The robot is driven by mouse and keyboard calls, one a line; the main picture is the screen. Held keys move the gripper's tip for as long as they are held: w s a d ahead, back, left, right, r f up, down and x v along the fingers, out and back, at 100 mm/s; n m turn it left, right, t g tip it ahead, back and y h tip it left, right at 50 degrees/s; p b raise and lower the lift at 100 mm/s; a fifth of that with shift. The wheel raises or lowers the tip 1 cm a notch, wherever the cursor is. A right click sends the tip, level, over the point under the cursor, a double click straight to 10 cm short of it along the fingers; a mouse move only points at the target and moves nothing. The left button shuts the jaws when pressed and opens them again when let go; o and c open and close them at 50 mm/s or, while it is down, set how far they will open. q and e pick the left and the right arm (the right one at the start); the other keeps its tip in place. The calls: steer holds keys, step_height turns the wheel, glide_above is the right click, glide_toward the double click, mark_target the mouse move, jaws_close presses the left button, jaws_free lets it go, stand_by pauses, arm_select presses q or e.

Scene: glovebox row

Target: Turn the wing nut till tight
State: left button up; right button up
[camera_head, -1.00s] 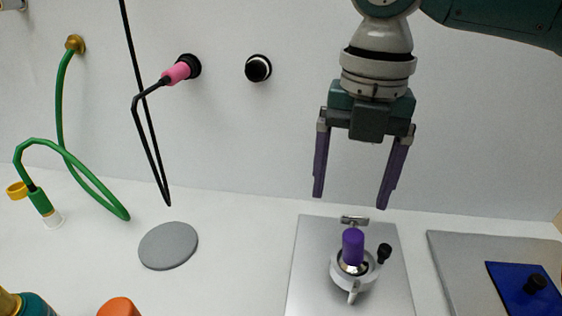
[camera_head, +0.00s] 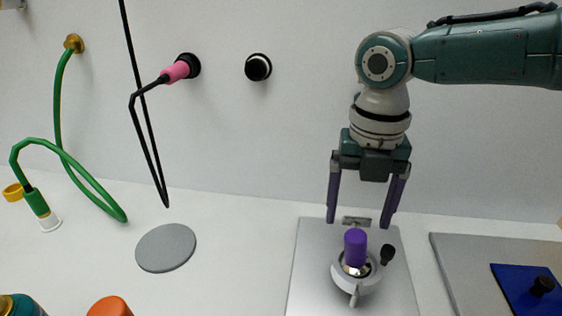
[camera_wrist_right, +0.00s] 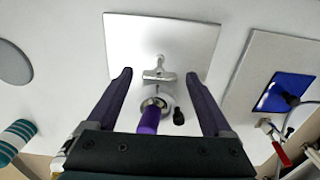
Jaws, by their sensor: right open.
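The wing nut (camera_head: 356,221) is a small grey metal bar-shaped piece at the back of a ring-shaped clamp (camera_head: 339,270) on a flat silver plate (camera_head: 307,270). The wing nut also shows in the right wrist view (camera_wrist_right: 159,76). A purple-capped cylinder (camera_head: 355,247) stands upright in the clamp, in front of the wing nut. My right gripper (camera_head: 358,224) is open, pointing down, with one purple finger on each side of the wing nut. In the right wrist view, gaps show between both fingers and the wing nut. My left gripper is not in view.
A black knob (camera_head: 387,253) sits at the clamp's right. A grey plate with a blue pad (camera_head: 515,290) lies further right. A grey disc (camera_head: 165,247) and an orange-topped object (camera_head: 110,307) are left. Hoses hang from the back wall. The surface between disc and silver plate is clear.

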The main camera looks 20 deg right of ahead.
jaws_close()
stand_by(0.7)
